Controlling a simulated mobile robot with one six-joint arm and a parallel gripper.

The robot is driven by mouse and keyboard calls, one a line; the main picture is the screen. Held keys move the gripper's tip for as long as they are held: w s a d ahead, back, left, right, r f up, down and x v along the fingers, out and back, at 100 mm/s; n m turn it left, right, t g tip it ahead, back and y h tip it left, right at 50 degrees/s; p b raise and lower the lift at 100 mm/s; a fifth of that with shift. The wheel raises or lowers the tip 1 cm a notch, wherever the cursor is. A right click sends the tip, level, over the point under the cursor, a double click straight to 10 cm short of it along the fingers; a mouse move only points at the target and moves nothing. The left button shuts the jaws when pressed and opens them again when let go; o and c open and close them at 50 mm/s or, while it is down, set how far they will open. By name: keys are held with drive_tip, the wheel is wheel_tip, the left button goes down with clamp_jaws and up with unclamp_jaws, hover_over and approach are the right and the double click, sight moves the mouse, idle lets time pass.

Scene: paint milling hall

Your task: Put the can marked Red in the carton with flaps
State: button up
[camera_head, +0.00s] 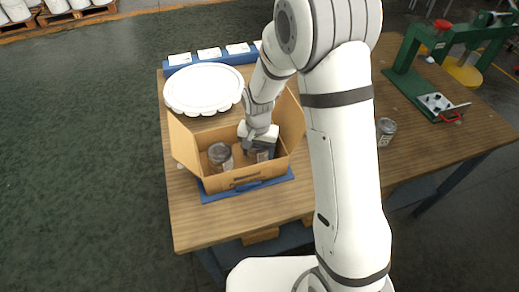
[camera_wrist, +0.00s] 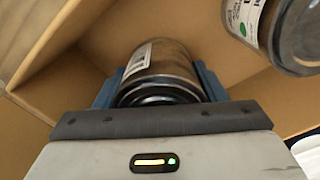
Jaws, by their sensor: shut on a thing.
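The brown carton with flaps (camera_head: 245,178) stands open on the wooden table, on a blue base. My gripper (camera_head: 258,143) reaches down inside it, at the right of its interior. In the wrist view my gripper (camera_wrist: 155,90) is shut on a metal can (camera_wrist: 160,62) with a white label. The held can also shows partly in the head view (camera_head: 259,155), low in the carton; I cannot tell whether it touches the floor. Its colour marking is not readable. A second can (camera_head: 220,158) stands in the carton at the left; the wrist view shows a can with a green mark (camera_wrist: 285,30).
A round white scalloped tray (camera_head: 203,88) lies behind the carton. A blue strip with white cards (camera_head: 210,57) runs along the back edge. Another can (camera_head: 386,130) stands on the right of the table (camera_head: 425,150), near a green stand (camera_head: 408,72).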

drive_tip(key=shift+f, duration=0.2)
drive_tip(key=o, duration=1.2)
